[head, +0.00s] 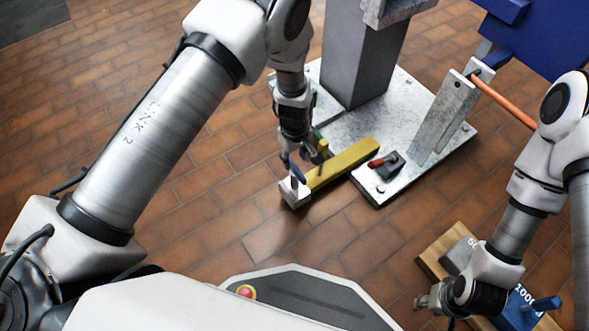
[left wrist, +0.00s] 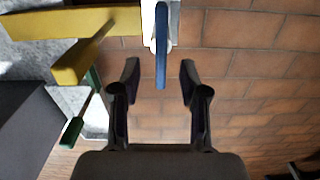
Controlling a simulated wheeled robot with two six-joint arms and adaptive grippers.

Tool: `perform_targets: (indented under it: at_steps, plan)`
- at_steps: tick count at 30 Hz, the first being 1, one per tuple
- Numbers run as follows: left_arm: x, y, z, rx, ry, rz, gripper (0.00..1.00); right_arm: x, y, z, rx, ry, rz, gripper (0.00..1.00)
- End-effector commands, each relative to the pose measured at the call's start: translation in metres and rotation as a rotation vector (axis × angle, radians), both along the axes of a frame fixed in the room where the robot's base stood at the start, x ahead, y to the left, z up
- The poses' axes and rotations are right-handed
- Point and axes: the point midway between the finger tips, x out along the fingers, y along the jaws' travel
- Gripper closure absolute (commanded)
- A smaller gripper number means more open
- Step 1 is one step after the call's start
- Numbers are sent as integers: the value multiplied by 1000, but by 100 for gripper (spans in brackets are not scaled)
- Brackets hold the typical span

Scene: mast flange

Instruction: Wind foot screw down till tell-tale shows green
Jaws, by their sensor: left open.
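A yellow beam (head: 343,163) lies along the edge of the metal base plate and ends in a white block (head: 295,194). A slim blue handle (head: 297,172) stands at that white end; it also shows in the left wrist view (left wrist: 161,50). I take it for the foot screw's handle. My left gripper (head: 292,160) is just above it, fingers apart. In the left wrist view the blue handle's end points between the open fingertips (left wrist: 159,72), with gaps on both sides. No green tell-tale can be made out. My right gripper (head: 424,300) is low at the right, its jaw gap unclear.
A grey mast (head: 362,60) stands on the base plate (head: 440,135). A red-handled dark clamp (head: 388,165) sits on the plate. A green handle (left wrist: 72,132) is near the yellow beam. A wooden board (head: 432,262) with marked weights lies lower right. Brick floor left of the beam is clear.

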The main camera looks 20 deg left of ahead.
Motion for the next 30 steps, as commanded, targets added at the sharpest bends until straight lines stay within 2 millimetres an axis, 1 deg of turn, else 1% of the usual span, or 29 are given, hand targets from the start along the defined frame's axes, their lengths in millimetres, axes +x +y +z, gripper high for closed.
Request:
perform_targets:
  at_steps: [1,3,17,18,20,21,22,27,30]
  plan:
    - [0,0,-10,1,1,-1,56,0,0,-9,0,0,0,60]
    - [-1,0,-17,1,1,-1,56,0,0,-17,0,1,0,60]
    - [-1,1,-64,1,1,-3,56,2,-1,-61,-1,-4,-7,60]
    - [-1,1,-60,1,-1,-3,63,2,-1,-58,-1,-4,-7,60]
    - [-1,1,-58,1,1,-3,84,2,-1,-56,-1,-4,-7,60]
    - [-1,1,-58,1,1,-3,98,2,-1,-56,-1,-5,-7,60]
    - [-1,1,-58,1,1,-3,100,2,-1,-56,-1,-5,-7,60]
    - [-1,1,-57,1,1,-5,100,2,-1,-55,-1,-4,-7,60]
    - [-1,1,-56,1,1,-25,100,1,-1,-51,-1,-4,-7,60]
